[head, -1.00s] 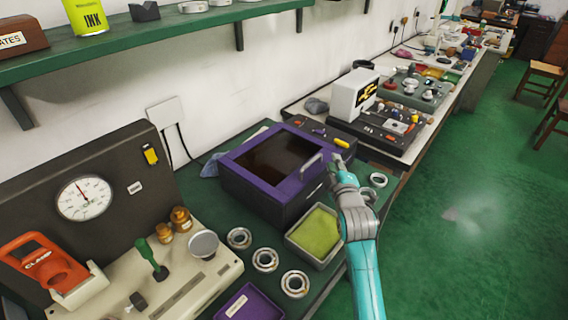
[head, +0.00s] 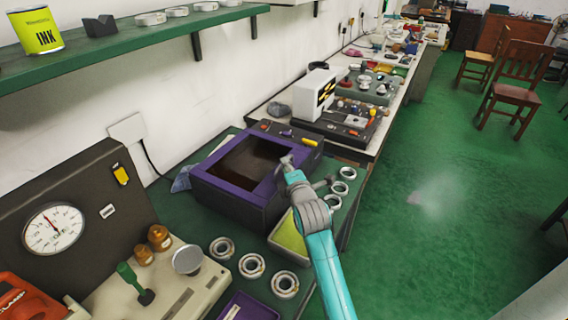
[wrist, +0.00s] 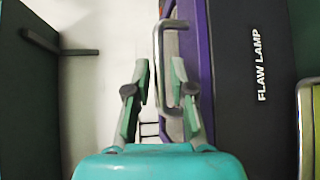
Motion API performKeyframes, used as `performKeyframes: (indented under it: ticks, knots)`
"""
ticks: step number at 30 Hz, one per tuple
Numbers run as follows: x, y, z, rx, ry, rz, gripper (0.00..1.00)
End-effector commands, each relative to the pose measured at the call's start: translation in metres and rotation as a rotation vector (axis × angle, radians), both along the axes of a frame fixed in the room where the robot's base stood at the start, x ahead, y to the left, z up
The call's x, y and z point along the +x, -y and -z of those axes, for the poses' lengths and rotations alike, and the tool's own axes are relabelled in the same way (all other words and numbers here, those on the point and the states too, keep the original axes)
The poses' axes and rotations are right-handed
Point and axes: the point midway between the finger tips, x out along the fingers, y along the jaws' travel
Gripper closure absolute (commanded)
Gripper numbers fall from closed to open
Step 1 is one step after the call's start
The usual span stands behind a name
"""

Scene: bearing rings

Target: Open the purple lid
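The purple lid (head: 226,190) is a purple frame around a dark window. It lies flat and shut on a dark box (head: 232,205) in the head view. Its purple edge (wrist: 206,70) runs up the middle of the wrist view. The lid's grey bar handle (wrist: 158,45) shows there between my fingers; in the head view my gripper (head: 288,162) mostly hides it. My gripper (wrist: 158,68) is open, with a finger on each side of the handle bar. A gap shows at least on the left; contact on the right is unclear.
The box front (wrist: 245,80) reads "FLAW LAMP". A tray with a yellow-green pad (head: 288,236) stands in front of the box. Several metal rings (head: 285,284) lie on the green bench. A shelf (head: 130,34) runs along the wall above.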

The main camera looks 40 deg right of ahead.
Motion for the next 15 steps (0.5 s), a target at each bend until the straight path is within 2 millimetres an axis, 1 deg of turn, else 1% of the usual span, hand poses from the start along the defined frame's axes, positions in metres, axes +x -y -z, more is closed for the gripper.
performKeyframes:
  ticks: [1,3,6,15]
  knots:
    - [0.007,0.003,0.001,0.0,0.0,0.0,0.77]
    - [0.013,0.007,0.002,0.0,0.0,0.0,0.77]
    - [0.02,0.01,0.003,0.0,0.0,0.0,0.77]
    - [0.025,0.012,0.004,0.001,0.0,0.0,0.77]
